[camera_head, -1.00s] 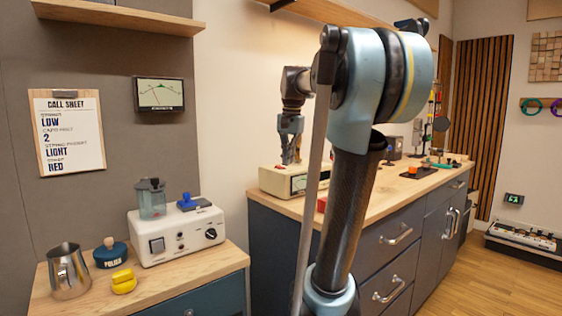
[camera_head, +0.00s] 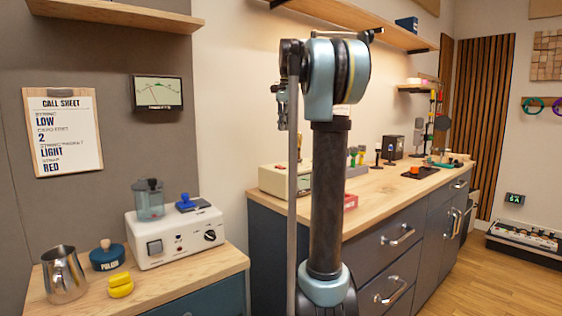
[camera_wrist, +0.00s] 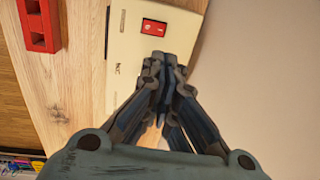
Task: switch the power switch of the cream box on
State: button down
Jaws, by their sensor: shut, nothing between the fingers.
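The cream box (camera_head: 272,180) stands on the wooden counter, partly hidden behind my arm in the head view. In the wrist view its cream top (camera_wrist: 122,75) shows a red rocker switch (camera_wrist: 154,27) with small white marks. I cannot tell which side of the rocker is pressed. My gripper (camera_wrist: 160,62) is shut and empty, its fingertips just below the switch in the wrist picture. In the head view my gripper (camera_head: 282,122) hangs pointing down, clear above the box.
A red block with holes (camera_wrist: 40,25) lies beside the box; it also shows in the head view (camera_head: 350,201). A white device (camera_head: 175,238) stands on the left cabinet near a metal jug (camera_head: 64,275). Small items line the counter's far end. A shelf (camera_head: 345,18) hangs above.

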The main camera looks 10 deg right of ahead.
aim_at(280, 167)
jog(key=shift+f, duration=0.15)
jog(key=f, duration=0.4)
jog(key=w+f, duration=0.1)
jog(key=f, duration=0.4)
jog(key=a+f, duration=0.1)
jog(key=f, duration=0.3)
jog(key=shift+w+f, duration=0.2)
jog(key=shift+f, duration=0.15)
jog(key=shift+d, duration=0.25)
jog(key=shift+w+f, duration=0.1)
